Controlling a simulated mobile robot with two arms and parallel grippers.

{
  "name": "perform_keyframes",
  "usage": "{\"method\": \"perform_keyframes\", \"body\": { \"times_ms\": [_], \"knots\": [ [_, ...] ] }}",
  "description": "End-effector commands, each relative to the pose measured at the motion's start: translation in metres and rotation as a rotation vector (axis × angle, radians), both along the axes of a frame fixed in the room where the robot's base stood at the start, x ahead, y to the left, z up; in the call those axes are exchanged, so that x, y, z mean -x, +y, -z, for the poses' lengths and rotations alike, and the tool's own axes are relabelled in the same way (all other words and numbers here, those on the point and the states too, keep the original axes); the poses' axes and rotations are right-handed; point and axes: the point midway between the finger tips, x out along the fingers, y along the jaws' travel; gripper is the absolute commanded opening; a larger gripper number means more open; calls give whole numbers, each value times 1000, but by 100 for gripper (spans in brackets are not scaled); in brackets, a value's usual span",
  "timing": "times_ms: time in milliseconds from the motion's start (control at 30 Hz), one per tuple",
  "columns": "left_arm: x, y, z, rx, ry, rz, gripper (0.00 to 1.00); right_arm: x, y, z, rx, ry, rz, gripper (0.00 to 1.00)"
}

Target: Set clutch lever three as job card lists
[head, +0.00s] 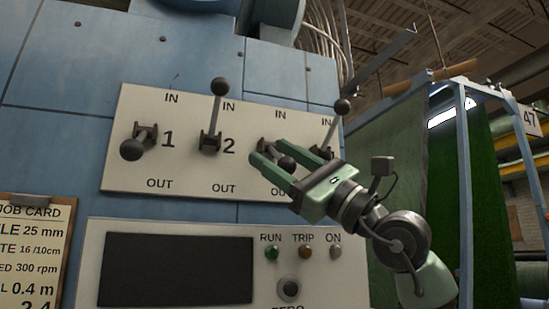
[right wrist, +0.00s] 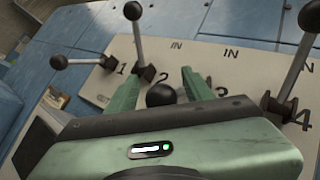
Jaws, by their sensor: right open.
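Clutch lever three (head: 286,163) has a dark ball knob, which sits below its bracket, on the OUT side. Its knob also shows in the right wrist view (right wrist: 160,95), between my fingers. My right gripper (head: 267,151) is open, with one finger on each side of the knob; I cannot tell whether either touches it. The gripper hides part of the lever and its number. The job card (head: 32,245) is cut off at the lower left; the legible lines give no lever settings. My left gripper is not in view.
On the white panel (head: 190,186), lever one (head: 132,149) points down toward OUT. Lever two (head: 219,86) and lever four (head: 342,106) stand up toward IN, close on either side. Below is a control box with a dark screen (head: 175,270) and RUN, TRIP and ON lamps.

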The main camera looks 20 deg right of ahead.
Motion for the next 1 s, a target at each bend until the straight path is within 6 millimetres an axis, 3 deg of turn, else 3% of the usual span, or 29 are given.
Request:
{"method": "perform_keyframes", "body": {
  "times_ms": [400,1000],
  "knots": [
    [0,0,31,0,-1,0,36,33,-37,44,3,3,1,52],
    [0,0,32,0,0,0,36,38,-41,46,1,4,-1,52]
  ]
}}
